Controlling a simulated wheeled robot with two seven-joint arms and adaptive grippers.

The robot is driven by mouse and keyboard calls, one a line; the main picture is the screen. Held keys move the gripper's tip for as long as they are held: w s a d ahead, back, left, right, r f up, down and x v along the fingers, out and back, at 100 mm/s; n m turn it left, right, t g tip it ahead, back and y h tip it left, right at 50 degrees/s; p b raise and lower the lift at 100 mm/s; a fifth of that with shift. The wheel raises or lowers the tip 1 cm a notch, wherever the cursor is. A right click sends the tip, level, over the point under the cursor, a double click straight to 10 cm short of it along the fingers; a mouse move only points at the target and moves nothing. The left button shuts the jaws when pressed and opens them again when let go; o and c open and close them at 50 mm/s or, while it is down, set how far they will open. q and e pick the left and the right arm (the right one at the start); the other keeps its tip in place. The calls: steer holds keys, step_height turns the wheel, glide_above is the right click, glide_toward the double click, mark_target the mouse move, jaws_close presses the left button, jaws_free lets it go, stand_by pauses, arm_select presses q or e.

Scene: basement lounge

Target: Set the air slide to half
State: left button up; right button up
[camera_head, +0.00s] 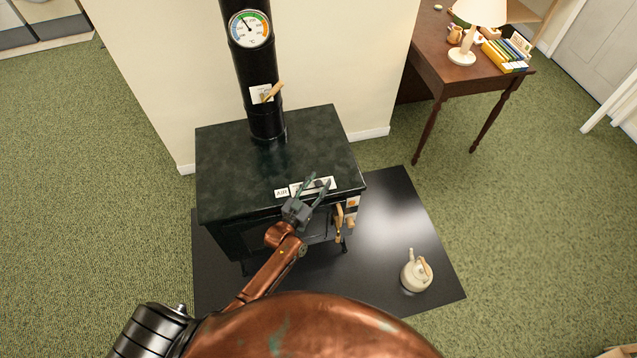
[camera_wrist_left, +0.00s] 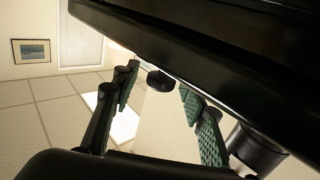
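The black stove (camera_head: 235,160) stands below its flue pipe. On its front top edge are an "AIR" label (camera_head: 281,192) and a pale slide plate (camera_head: 331,183), partly covered by my gripper. My left gripper (camera_head: 318,180) is at this plate with its two fingers apart. In the left wrist view a round dark knob (camera_wrist_left: 160,81) sits between the open green-padded fingers (camera_wrist_left: 157,92), with gaps visible beside it. The slide's exact position along its scale is hard to read. My right gripper is not in view.
Wooden handles (camera_head: 339,222) hang at the stove's right front corner. A white kettle (camera_head: 416,272) stands on the black floor plate (camera_head: 385,225). A dial gauge (camera_head: 250,29) and a damper handle (camera_head: 272,92) are on the pipe. A desk (camera_head: 450,75) with a lamp stands behind right.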

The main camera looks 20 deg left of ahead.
arm_select(q)
steer(key=s+a, duration=0.2)
steer(key=s, duration=0.9)
steer(key=shift+s, duration=0.35)
steer(key=shift+a, duration=0.1)
steer(key=s+a+f+g+y, duration=0.1)
steer(key=s+f+g, duration=0.15)
steer(key=s, duration=0.25)
steer(key=s+a+f+g, duration=0.1)
steer(key=s+f+g, duration=0.1)
steer(key=s+g, duration=0.25)
steer(key=s+a+r+n+g+y, duration=0.15)
steer(key=s+a+g, duration=0.25)
steer(key=s, duration=0.7)
steer(key=s+a+r+n+g+y, duration=0.15)
steer(key=s+a+g, duration=0.25)
steer(key=s, duration=0.7)
steer(key=s+d+f+m+g, duration=0.1)
steer(key=s+f, duration=0.1)
steer(key=f, duration=1.4)
steer(key=s+d+f+m, duration=0.1)
steer(key=s+f, duration=0.1)
steer(key=f, duration=1.4)
steer(key=s+f+g, duration=0.1)
steer(key=s+f, duration=1.4)
steer(key=s, duration=0.4)
steer(key=shift+s+a, duration=0.15)
steer(key=shift+s, duration=0.15)
